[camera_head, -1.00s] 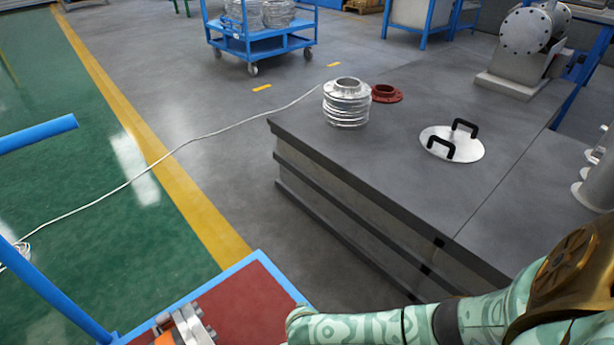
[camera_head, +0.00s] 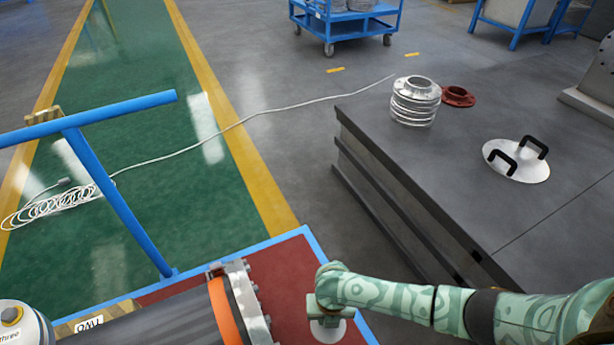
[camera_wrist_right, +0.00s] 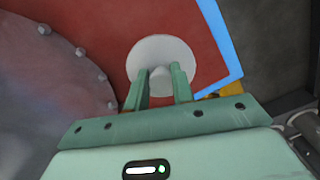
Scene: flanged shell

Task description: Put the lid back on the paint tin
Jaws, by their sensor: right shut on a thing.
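A pale round disc with a small knob, which looks like the lid (camera_wrist_right: 160,50), is in the right wrist view. My right gripper (camera_wrist_right: 162,82) is shut on its knob. In the head view, my right gripper (camera_head: 328,312) holds the lid (camera_head: 331,332) over the red top of a blue-edged cart; I cannot tell whether the lid touches it. I cannot make out a paint tin in either view. My left gripper is not in view.
A flanged shell (camera_head: 240,310) with an orange band lies on the red cart top (camera_head: 285,262), left of my right gripper. A dark workbench (camera_head: 400,165) at the right bears a ribbed metal part (camera_head: 415,102), a red flange (camera_head: 458,96) and a two-handled disc (camera_head: 500,165).

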